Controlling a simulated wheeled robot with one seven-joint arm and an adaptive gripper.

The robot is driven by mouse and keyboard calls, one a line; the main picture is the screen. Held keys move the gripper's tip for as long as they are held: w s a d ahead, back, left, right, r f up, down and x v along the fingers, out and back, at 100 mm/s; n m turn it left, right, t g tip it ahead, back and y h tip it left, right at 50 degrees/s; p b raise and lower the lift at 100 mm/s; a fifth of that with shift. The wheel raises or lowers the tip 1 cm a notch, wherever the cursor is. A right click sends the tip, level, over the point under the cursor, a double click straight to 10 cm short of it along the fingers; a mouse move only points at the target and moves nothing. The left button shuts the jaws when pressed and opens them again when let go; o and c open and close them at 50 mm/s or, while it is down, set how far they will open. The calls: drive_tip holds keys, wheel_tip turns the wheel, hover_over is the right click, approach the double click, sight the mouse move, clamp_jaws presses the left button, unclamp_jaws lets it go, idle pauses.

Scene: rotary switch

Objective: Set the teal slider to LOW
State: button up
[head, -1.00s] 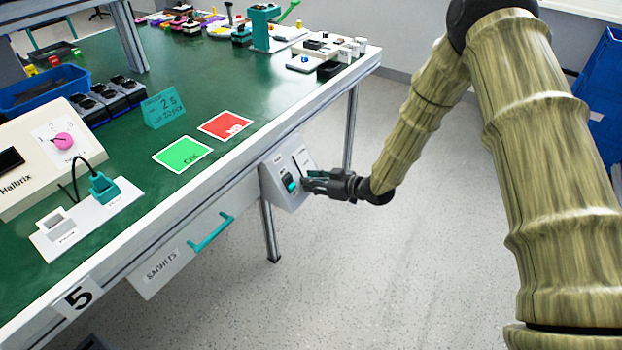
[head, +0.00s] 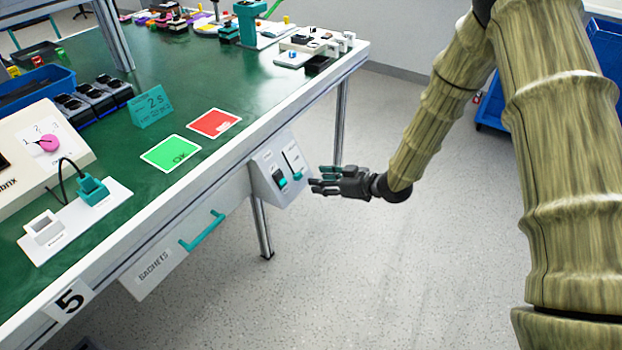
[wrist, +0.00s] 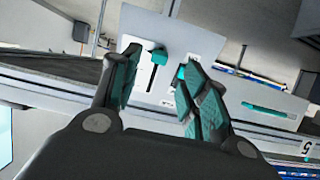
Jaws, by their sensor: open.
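A light grey control panel (head: 270,178) is fixed to the table's front edge. Its right side has a dark upright slot with the teal slider (head: 297,176) at the lower end. In the wrist view the teal slider (wrist: 158,57) sits at the slot's upper picture end, between the fingers. A black switch with a teal part (head: 282,183) is to its left. Panel lettering is too small to read. My gripper (head: 314,181) is open and empty, just right of the panel and apart from the slider. It also shows in the wrist view (wrist: 161,65).
A drawer with a teal handle (head: 203,231) is left of the panel under the tabletop. Green (head: 170,154) and red (head: 214,123) cards lie on the table above. A table leg (head: 262,228) stands below the panel.

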drive_tip(key=shift+v, duration=2.5)
drive_tip(key=s+d+f+m+g+h, duration=0.2)
drive_tip(key=s+d+f+m+h, duration=0.15)
drive_tip(key=s+f, duration=0.8)
drive_tip(key=s+d+f+m+g+h, duration=0.2)
drive_tip(key=s+f+m+h, duration=0.25)
drive_tip(key=s+f, duration=0.75)
drive_tip(key=s+d+f+m+g+h, duration=0.1)
drive_tip(key=s+d+m+g, duration=0.1)
drive_tip(key=s, duration=0.8)
drive_tip(key=s+d+f+m+g+h, duration=0.1)
drive_tip(key=s+d+g+h, duration=0.15)
drive_tip(key=s, duration=0.65)
wheel_tip(320, 180, up, 17)
drive_tip(key=p, duration=1.7)
drive_tip(key=shift+d+r+t+y, duration=0.2)
drive_tip(key=shift+t+y, duration=0.15)
